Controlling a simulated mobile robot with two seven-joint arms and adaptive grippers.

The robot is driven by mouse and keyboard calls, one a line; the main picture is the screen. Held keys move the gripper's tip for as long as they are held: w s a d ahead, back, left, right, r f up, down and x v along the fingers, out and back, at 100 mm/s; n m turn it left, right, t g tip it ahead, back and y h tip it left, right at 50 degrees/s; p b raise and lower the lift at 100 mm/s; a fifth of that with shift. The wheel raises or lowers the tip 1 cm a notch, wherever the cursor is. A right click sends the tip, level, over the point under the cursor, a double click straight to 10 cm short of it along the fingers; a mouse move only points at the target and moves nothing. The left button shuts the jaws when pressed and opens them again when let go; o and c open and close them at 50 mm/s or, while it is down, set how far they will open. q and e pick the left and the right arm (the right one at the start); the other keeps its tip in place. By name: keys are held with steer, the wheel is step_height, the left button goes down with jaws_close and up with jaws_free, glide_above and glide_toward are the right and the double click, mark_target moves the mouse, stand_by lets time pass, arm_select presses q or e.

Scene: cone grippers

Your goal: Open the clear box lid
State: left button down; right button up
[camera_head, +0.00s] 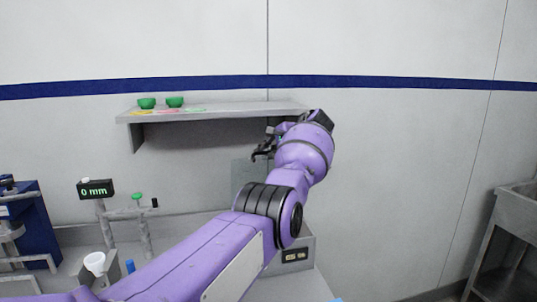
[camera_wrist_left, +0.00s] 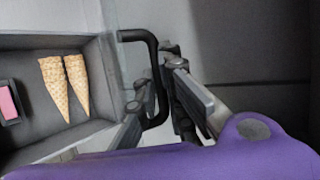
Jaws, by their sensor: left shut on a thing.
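My left gripper (camera_head: 264,150) is raised above the bench, in front of the wall below the shelf. In the left wrist view its fingers (camera_wrist_left: 160,78) are closed around a black bar handle (camera_wrist_left: 155,48). A pale clear panel (camera_wrist_left: 128,52), seemingly the lid, lies beside the handle, between it and a grey box (camera_wrist_left: 90,42). In the head view a translucent upright panel (camera_head: 241,174) stands below and left of the gripper, partly hidden by my arm. The grey box holds two cones (camera_wrist_left: 66,85) and a small pink-topped item (camera_wrist_left: 8,101). My right gripper is out of view.
A wall shelf (camera_head: 215,112) carries two green bowls (camera_head: 160,102) and flat coloured pieces. A display reading 0 mm (camera_head: 95,189), pipe stands and a white cup (camera_head: 95,263) stand left of my arm. A metal sink stand (camera_head: 512,225) is far right.

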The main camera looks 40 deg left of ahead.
arm_select(q)
steer(key=shift+w+a+r, duration=0.1)
steer(key=shift+a+r, duration=0.3)
steer(key=shift+r, duration=0.25)
steer(key=c, duration=2.2)
jaws_free()
steer(key=shift+o, duration=0.2)
steer(key=shift+d, duration=0.1)
steer(key=shift+f, duration=0.15)
steer(key=v, duration=1.2)
steer(key=shift+d+f, duration=0.15)
steer(key=shift+d, duration=0.4)
